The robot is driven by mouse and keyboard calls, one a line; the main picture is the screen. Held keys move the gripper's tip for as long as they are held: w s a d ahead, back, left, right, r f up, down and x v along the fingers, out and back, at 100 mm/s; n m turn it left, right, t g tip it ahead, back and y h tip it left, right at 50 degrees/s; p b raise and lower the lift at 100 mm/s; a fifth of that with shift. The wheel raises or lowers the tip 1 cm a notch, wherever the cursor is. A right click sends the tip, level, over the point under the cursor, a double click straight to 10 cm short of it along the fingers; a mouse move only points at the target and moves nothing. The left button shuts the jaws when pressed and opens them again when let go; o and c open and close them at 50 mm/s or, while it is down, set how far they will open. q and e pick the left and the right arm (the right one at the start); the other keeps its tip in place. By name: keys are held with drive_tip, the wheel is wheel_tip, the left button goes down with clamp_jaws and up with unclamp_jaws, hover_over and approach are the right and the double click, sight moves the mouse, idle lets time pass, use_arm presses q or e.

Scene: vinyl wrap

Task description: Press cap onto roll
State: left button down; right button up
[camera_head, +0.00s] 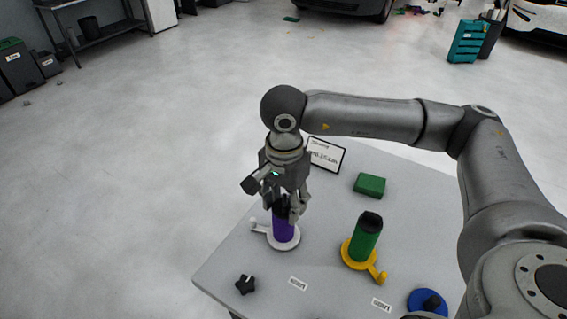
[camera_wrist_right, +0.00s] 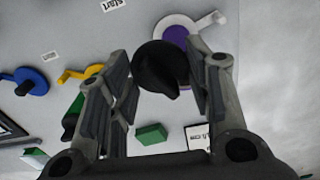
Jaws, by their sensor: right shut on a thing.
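The purple roll (camera_head: 283,229) stands upright in a white holder (camera_head: 291,243) near the table's left edge; its end also shows in the right wrist view (camera_wrist_right: 178,36). My right gripper (camera_head: 284,207) points down over the roll. It is shut on a black cap (camera_wrist_right: 160,66), seen between the two fingers in the wrist view. The fingers mostly hide the cap in the head view. The cap is at the roll's top end; I cannot tell whether it is fully seated. My left gripper is not in view.
A green roll (camera_head: 365,240) with a black cap stands in a yellow holder (camera_head: 358,258). A blue holder (camera_head: 427,303) is at the front right. A loose black knob-like piece (camera_head: 245,285), a green block (camera_head: 370,185) and a sign (camera_head: 325,155) are on the grey table (camera_head: 335,220).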

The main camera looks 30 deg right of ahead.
sight(284, 194)
drive_tip(key=w+d+r+m+p, duration=0.25)
drive_tip(key=w+r+m, duration=0.2)
drive_tip(key=m, duration=0.35)
wheel_tip(284, 194, down, 6)
drive_tip(key=s+b, duration=0.1)
drive_tip(key=b, duration=0.3)
drive_tip(key=shift+a+f+m, duration=0.25)
drive_tip(key=shift+a+m, duration=0.05)
drive_tip(key=shift+a, duration=0.1)
drive_tip(key=shift+b, duration=0.65)
idle(1.1)
drive_tip(key=shift+f+b, duration=0.15)
drive_tip(key=shift+b, duration=0.6)
idle(0.9)
drive_tip(key=o, duration=0.8)
drive_tip(key=shift+o, duration=0.4)
